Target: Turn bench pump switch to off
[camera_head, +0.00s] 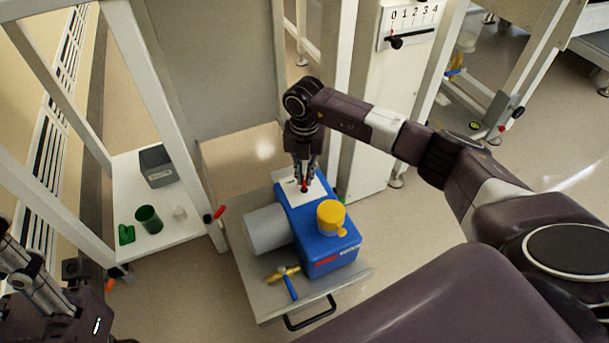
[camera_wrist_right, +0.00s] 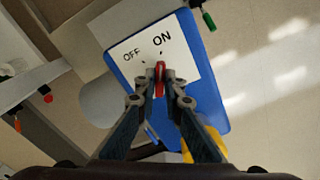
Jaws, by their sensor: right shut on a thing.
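The blue bench pump (camera_head: 325,240) stands on a small cart, with a white label plate (camera_head: 297,188) on its top. In the right wrist view the plate (camera_wrist_right: 185,70) reads OFF on the left and ON on the right. The red switch lever (camera_wrist_right: 160,77) points up the picture toward the ON mark. My right gripper (camera_wrist_right: 160,95) reaches down over the plate and is shut on the red switch; in the head view the switch is a small red spot (camera_head: 304,187). My left gripper (camera_head: 30,270) is at the lower left, partly cut off, away from the pump.
The pump has a yellow cap (camera_head: 331,217) and a grey cylinder (camera_head: 268,229). A blue-handled brass valve (camera_head: 286,279) is on the cart top (camera_head: 255,300). A white shelf (camera_head: 180,223) at left holds a grey box (camera_head: 157,166) and a green cup (camera_head: 149,219). A scale panel (camera_head: 408,22) is behind.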

